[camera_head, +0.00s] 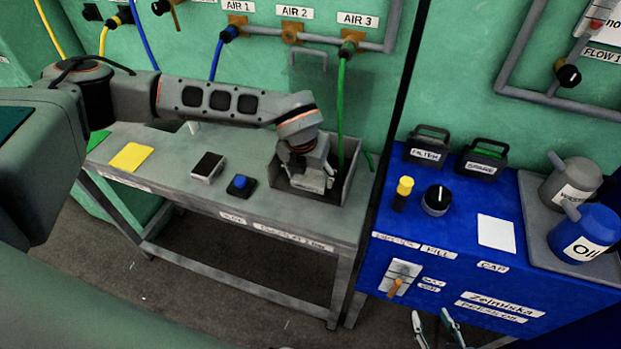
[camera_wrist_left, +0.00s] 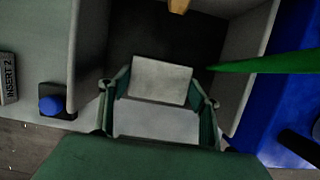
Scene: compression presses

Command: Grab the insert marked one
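My left gripper (camera_head: 314,186) points down into an open grey box (camera_head: 350,184) on the grey table. In the left wrist view my left gripper (camera_wrist_left: 160,90) shows plain light grey faces between green side parts, above the box's dark floor. No insert marked one is readable. An insert (camera_head: 208,166) with a dark top lies left of the box; the left wrist view shows its "INSERT 2" label (camera_wrist_left: 10,80). My right gripper (camera_head: 436,325) is open and empty at the bottom edge.
A blue button (camera_head: 240,184) on a dark base stands between the insert and the box. A yellow card (camera_head: 131,157) lies farther left. A green hose (camera_head: 341,110) hangs down at the box. A blue cabinet (camera_head: 449,225) stands right of the table.

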